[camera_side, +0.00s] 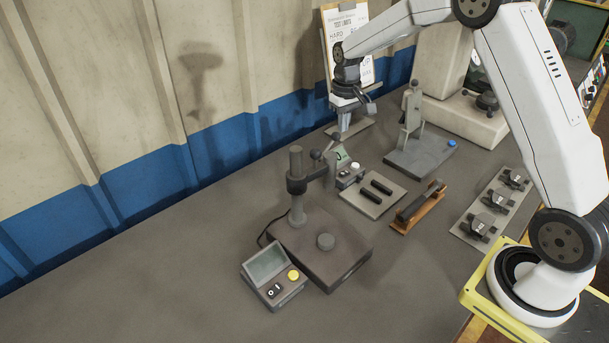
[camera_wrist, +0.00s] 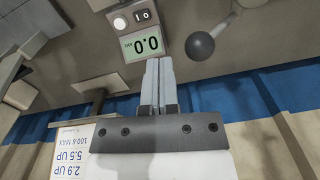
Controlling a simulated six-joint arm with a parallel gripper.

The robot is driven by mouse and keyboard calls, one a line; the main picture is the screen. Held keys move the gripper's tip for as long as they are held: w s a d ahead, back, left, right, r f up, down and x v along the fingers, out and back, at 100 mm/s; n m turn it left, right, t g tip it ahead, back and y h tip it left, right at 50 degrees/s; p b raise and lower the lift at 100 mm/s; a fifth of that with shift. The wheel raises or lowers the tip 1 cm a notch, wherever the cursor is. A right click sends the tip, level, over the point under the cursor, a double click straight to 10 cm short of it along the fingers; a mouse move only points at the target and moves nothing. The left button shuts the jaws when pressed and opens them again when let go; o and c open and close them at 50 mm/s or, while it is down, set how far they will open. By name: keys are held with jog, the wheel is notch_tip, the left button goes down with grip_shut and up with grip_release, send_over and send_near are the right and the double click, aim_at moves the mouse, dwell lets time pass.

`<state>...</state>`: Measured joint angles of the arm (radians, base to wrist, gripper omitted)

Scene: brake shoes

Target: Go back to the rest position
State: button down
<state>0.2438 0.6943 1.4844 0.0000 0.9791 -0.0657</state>
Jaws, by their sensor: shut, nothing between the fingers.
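My gripper (camera_side: 338,136) is at the far side of the bench in the side view, pointing down in front of the printed board. Its grey fingers (camera_wrist: 158,64) are together in the wrist view, with nothing between them. They appear near a small box with a digital display (camera_wrist: 147,43) reading 0.0; I cannot tell the exact gap. No object is held.
A dark column stand (camera_side: 320,255) and a console with a yellow button (camera_side: 272,278) stand front-left. A plate with two dark bars (camera_side: 372,198), an orange-brown holder (camera_side: 417,212), a rack of several parts (camera_side: 493,207) and a blue-button fixture (camera_side: 420,155) lie rightward. The left bench is clear.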

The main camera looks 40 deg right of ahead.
jog(key=s+a+n+t, duration=0.1)
jog(key=s+a, duration=0.5)
jog(key=s, duration=0.5)
jog(key=s+a+n+t, duration=0.1)
jog(key=s+a, duration=0.5)
jog(key=s, duration=0.5)
jog(key=shift+s+a+f+t, duration=0.2)
jog(key=shift+a+t, duration=0.1)
jog(key=shift+t, duration=0.1)
